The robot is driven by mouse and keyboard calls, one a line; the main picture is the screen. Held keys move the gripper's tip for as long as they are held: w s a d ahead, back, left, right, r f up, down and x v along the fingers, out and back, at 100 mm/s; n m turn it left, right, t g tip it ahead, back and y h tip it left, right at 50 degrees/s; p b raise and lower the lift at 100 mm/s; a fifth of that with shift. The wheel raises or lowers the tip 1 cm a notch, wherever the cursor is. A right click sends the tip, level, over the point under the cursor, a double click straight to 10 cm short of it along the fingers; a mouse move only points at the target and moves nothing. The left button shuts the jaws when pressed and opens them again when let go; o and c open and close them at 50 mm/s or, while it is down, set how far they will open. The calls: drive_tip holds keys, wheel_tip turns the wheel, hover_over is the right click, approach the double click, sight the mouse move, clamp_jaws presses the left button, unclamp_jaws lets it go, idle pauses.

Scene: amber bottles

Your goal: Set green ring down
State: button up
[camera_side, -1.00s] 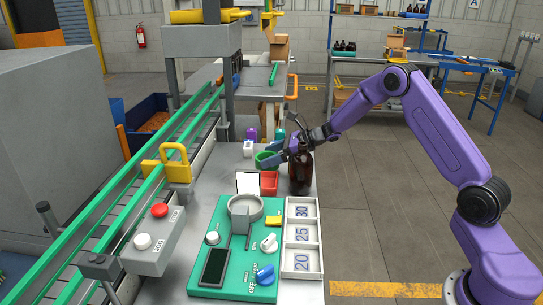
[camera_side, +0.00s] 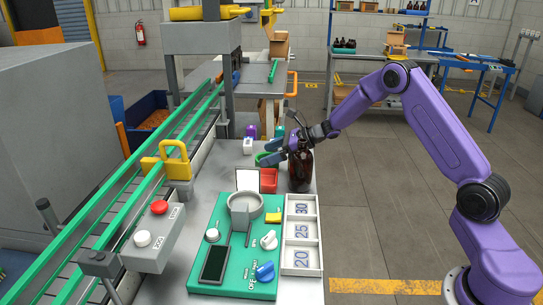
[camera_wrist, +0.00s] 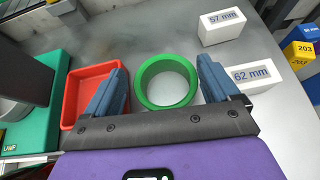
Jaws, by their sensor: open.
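The green ring (camera_wrist: 142,86) lies flat on the grey worktop, between the two blue fingers of my gripper (camera_wrist: 164,72) in the wrist view. The fingers are spread, with a narrow gap at the left of the ring; at the right the finger is very close, and I cannot tell if it touches. In the side view the ring (camera_side: 262,158) shows small, partly hidden by my gripper (camera_side: 272,154), just behind the red tray.
The red tray (camera_wrist: 72,97) is close to the left finger. White blocks marked 57 mm (camera_wrist: 221,27) and 62 mm (camera_wrist: 258,76) stand at the right. A brown bottle (camera_side: 301,175) stands beside my gripper. A green panel (camera_side: 232,270) lies in front.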

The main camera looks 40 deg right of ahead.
drive_tip(key=v, duration=0.3)
drive_tip(key=shift+s+d+r, duration=0.1)
wheel_tip(320, 180, up, 6)
drive_tip(key=s+a+r+m+t+h, duration=0.1)
drive_tip(key=s+a+r+m+h, duration=0.3)
drive_tip(key=a+m, duration=0.6)
drive_tip(key=s+a+m+g, duration=0.2)
drive_tip(key=s+a+m, duration=0.2)
drive_tip(key=s+m, duration=0.65)
drive_tip(key=s+d+f+m+g+h, duration=0.2)
drive_tip(key=s+m+g, duration=0.2)
drive_tip(key=s, duration=1.1)
drive_tip(key=s+d+f+m+g+h, duration=0.1)
drive_tip(key=s+d+f+m+g, duration=0.2)
drive_tip(key=s+m, duration=0.4)
drive_tip(key=s, duration=0.9)
drive_tip(key=shift+s+g+h, duration=0.2)
drive_tip(key=shift+g+h, duration=0.2)
